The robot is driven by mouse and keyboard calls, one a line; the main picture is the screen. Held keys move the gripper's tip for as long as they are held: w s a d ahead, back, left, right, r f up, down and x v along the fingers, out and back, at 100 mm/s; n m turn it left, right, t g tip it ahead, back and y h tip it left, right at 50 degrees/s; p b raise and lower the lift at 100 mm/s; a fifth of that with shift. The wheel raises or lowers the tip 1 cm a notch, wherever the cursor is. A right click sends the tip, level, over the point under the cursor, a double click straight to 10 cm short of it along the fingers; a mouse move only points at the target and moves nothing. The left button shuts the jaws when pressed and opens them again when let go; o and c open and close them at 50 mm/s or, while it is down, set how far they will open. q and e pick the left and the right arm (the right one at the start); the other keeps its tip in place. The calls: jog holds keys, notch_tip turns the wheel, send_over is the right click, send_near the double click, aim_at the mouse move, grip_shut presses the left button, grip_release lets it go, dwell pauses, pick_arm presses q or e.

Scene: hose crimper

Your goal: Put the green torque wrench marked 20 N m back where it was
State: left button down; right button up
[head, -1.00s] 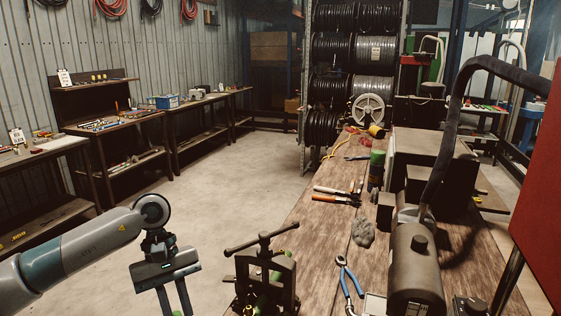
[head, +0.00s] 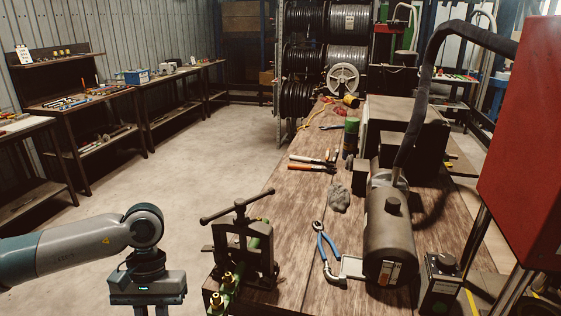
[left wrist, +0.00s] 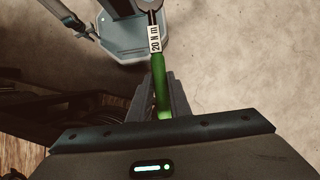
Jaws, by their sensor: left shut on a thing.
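The green torque wrench (left wrist: 161,88) shows in the left wrist view, with a white "20 N m" label (left wrist: 154,38) on its shaft. My left gripper (left wrist: 158,82) is shut on its green handle. The wrench's far end runs out at the top of that view. In the head view my left gripper (head: 148,300) hangs at the bottom left, over the floor and left of the wooden bench (head: 290,210). Its fingertips and the wrench are cut off there. My right gripper is not in view.
A dark press vise (head: 243,250) with a T-handle stands on the bench's near left edge, close to my left gripper, with green brass-ended fittings (head: 226,290). Side benches (head: 105,95) with tools line the left wall. Open floor (head: 190,150) lies between.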

pick_arm(q)
jog(key=w+x, duration=0.1)
jog(key=x, duration=1.2)
jog(key=shift+w+f, duration=0.3)
jog(key=shift+a, duration=0.15)
